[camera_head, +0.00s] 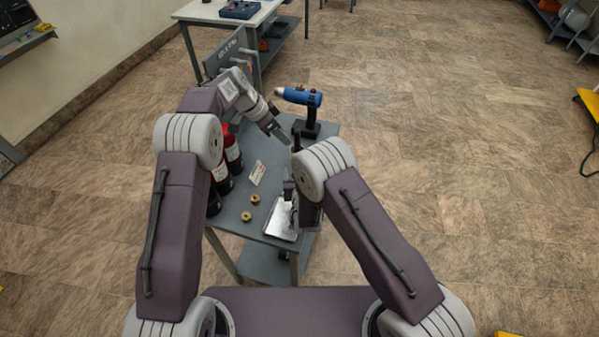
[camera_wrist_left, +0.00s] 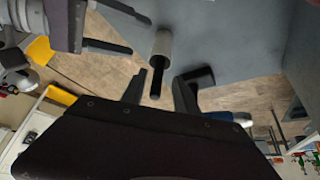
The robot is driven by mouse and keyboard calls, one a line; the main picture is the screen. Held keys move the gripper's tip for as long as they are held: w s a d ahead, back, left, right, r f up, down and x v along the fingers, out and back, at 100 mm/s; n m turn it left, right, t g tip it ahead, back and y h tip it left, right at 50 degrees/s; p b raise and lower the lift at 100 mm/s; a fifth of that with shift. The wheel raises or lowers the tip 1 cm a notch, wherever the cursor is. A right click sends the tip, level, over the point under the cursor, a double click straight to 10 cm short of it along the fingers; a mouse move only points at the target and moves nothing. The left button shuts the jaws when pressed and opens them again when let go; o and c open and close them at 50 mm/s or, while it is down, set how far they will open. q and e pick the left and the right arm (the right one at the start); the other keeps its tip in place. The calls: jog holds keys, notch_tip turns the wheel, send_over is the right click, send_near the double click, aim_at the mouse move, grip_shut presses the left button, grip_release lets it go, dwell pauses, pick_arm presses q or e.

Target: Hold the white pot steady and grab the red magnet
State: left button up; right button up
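I cannot make out a white pot or a red magnet in either view. My left gripper (camera_head: 279,127) reaches over the far part of the grey cart. In the left wrist view its fingers (camera_wrist_left: 158,92) are apart. A thin black rod with a pale grey cylinder (camera_wrist_left: 162,44) at its end shows between and beyond them; I cannot tell whether they touch it. My right gripper (camera_head: 289,188) is over the cart's near right part, partly hidden by its arm. In the left wrist view its two fingers (camera_wrist_left: 118,29) look spread, with nothing visible between them.
The grey cart top (camera_head: 232,213) carries red and black bottles (camera_head: 232,152) on the left, a white card (camera_head: 257,173), two brass pieces (camera_head: 246,216) and a silver tray (camera_head: 281,220). Open floor lies right.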

jog(key=x, duration=0.9)
jog(key=c, duration=1.2)
pick_arm(q)
jog(key=shift+o, duration=0.7)
pick_arm(e)
jog(key=shift+c, duration=0.9)
pick_arm(q)
jog(key=s+d+f+n+h, duration=0.1)
jog(key=s+d+n+h, duration=0.4)
jog(key=n, duration=0.5)
jog(key=n+t, duration=0.9)
jog(key=n, duration=2.2)
send_near(296, 138)
jog(key=x, duration=0.2)
jog(key=shift+y, duration=0.4)
jog(key=x, duration=0.6)
jog(key=shift+w+d+r, duration=0.1)
jog(key=shift+d+r, duration=0.05)
jog(key=shift+r, duration=0.05)
pick_arm(e)
jog(key=shift+w, duration=0.1)
pick_arm(q)
jog(key=shift+x, duration=2.85)
